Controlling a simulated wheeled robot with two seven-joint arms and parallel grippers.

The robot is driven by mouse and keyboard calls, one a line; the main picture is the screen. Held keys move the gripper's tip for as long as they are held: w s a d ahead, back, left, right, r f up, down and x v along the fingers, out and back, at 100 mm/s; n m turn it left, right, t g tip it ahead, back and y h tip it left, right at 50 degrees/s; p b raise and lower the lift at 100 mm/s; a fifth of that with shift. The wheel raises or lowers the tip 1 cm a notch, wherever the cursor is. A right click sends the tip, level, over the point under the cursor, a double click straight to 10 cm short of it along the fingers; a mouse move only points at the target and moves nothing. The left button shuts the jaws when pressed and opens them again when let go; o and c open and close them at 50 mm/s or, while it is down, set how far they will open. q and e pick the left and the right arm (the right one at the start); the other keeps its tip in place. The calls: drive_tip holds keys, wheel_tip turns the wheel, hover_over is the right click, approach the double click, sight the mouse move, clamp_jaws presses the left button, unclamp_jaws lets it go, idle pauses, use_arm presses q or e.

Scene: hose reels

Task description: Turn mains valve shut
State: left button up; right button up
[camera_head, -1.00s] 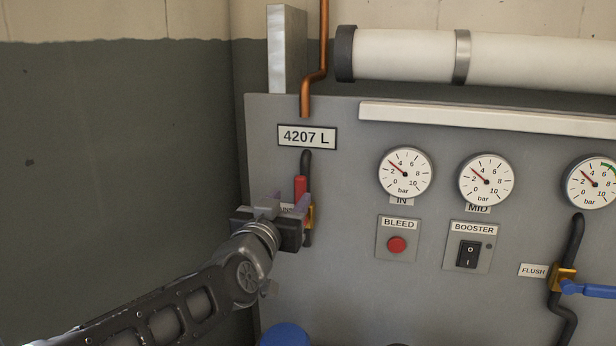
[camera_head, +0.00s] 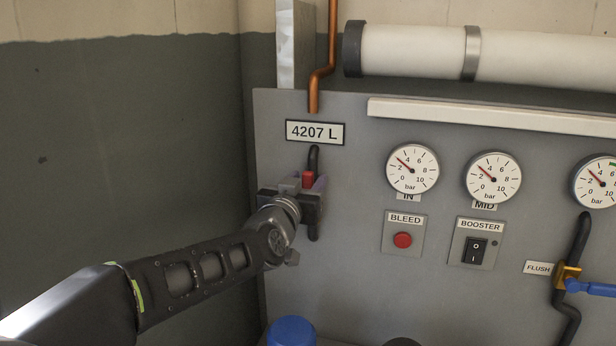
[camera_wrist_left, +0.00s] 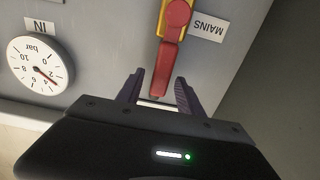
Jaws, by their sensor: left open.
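The mains valve's red lever (camera_head: 308,179) is on the left of the grey panel, mostly hidden behind my left gripper in the head view. In the left wrist view the red lever (camera_wrist_left: 169,66) runs from its pivot on a yellow body (camera_wrist_left: 162,20) to between my fingertips, beside the MAINS label (camera_wrist_left: 209,25). My left gripper (camera_wrist_left: 158,90) is open, one finger on each side of the lever's end. I cannot tell whether a finger touches it. In the head view my left gripper (camera_head: 313,189) is at the valve. My right gripper is out of view.
To the right are the IN gauge (camera_head: 412,168), the MID gauge (camera_head: 492,178), the red BLEED button (camera_head: 402,240) and the BOOSTER switch (camera_head: 474,250). A FLUSH valve with a blue lever (camera_head: 590,288) is at far right. A blue rounded object (camera_head: 291,331) is below.

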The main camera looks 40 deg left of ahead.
use_arm(q)
drive_tip(key=shift+w+a, duration=0.15)
drive_tip(key=shift+w, duration=0.35)
drive_tip(key=shift+c, duration=0.2)
clamp_jaws()
idle(0.9)
